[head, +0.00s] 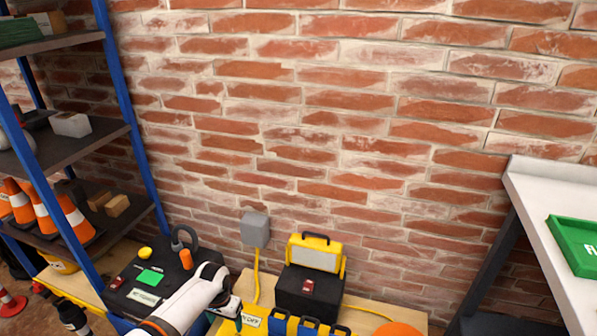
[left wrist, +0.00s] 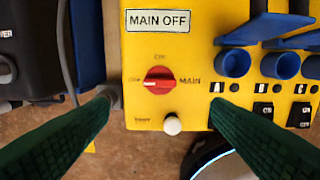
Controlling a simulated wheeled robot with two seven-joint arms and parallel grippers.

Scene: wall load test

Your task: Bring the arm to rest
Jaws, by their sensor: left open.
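My left arm reaches in from the lower left in the head view, with its gripper (head: 236,318) low over the yellow panel, partly cut off by the bottom edge. In the left wrist view, its two green fingers (left wrist: 160,104) are spread apart with nothing between them. Beyond the fingertips, the yellow panel (left wrist: 200,20) carries a red rotary switch (left wrist: 159,80), its white mark pointing left. A "MAIN OFF" label (left wrist: 158,20) sits above the switch. A white button (left wrist: 172,125) is below it. The fingers appear apart from the switch. My right gripper is not in view.
Blue sockets (left wrist: 233,64) and black breakers stand right of the switch. A grey wall box (head: 255,229) with a yellow cable hangs behind. A yellow-and-black case (head: 312,278) stands right, shelves with cones (head: 75,213) left, a white bench (head: 545,235) far right.

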